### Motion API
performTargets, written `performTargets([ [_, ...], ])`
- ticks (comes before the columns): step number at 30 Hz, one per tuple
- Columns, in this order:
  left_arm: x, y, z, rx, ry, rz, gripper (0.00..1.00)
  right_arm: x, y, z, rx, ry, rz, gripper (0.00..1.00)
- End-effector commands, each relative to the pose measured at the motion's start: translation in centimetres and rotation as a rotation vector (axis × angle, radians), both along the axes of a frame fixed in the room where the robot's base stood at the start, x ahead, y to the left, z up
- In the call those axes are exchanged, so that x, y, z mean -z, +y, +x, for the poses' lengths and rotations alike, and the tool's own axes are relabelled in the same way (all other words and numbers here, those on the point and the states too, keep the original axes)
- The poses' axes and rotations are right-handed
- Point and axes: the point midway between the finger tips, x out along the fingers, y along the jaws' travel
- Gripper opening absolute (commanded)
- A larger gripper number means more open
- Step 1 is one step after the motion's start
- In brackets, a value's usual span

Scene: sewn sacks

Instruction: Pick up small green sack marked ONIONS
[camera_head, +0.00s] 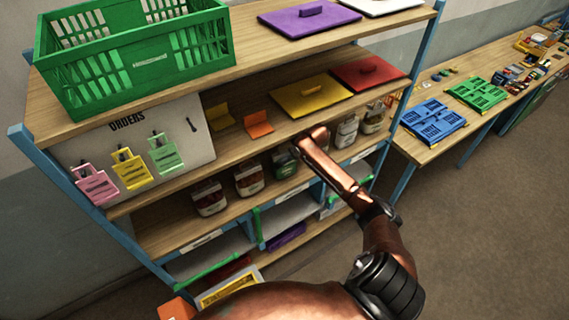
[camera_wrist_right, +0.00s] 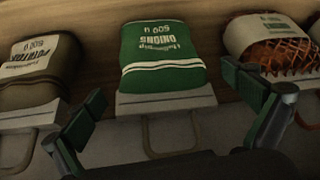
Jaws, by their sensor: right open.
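The small green sack (camera_wrist_right: 163,58) marked ONIONS sits near the middle of the right wrist view, its lettering upside down there. In the head view the green sack (camera_head: 283,164) is in the row of sacks on the rack's lower shelf, left of my right arm. My right gripper (camera_wrist_right: 165,92) is open. Its two fingers frame the view on either side of the green sack, with nothing between them. The fingers are hidden in the head view. My left gripper is in neither view.
In the wrist view a brown potato sack (camera_wrist_right: 40,65) stands left of the green one and a red netted sack (camera_wrist_right: 272,45) right. A shelf with yellow (camera_head: 312,95) and red (camera_head: 368,73) lids lies above the sacks. A green crate (camera_head: 140,60) stands on top.

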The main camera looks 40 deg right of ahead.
Motion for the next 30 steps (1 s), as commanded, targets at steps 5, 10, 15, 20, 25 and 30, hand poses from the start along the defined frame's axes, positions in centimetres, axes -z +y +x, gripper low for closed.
performTargets([
  [5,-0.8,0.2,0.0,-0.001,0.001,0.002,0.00,2.2,0.2,1.3,0.001,0.002,0.003,1.00],
  [10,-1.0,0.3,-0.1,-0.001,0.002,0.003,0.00,3.5,0.2,2.1,0.000,0.000,0.001,1.00],
  [15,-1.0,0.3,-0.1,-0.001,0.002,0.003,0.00,3.8,0.2,2.1,0.000,0.000,0.000,1.00],
  [20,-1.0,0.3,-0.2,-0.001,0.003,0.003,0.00,3.8,0.2,2.1,0.000,0.000,0.000,0.95],
  [25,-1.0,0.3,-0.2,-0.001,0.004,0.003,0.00,3.8,0.2,2.1,0.000,0.000,0.000,0.83],
  [30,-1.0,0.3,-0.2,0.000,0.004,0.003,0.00,3.8,0.2,2.1,0.000,0.000,0.000,0.72],
])
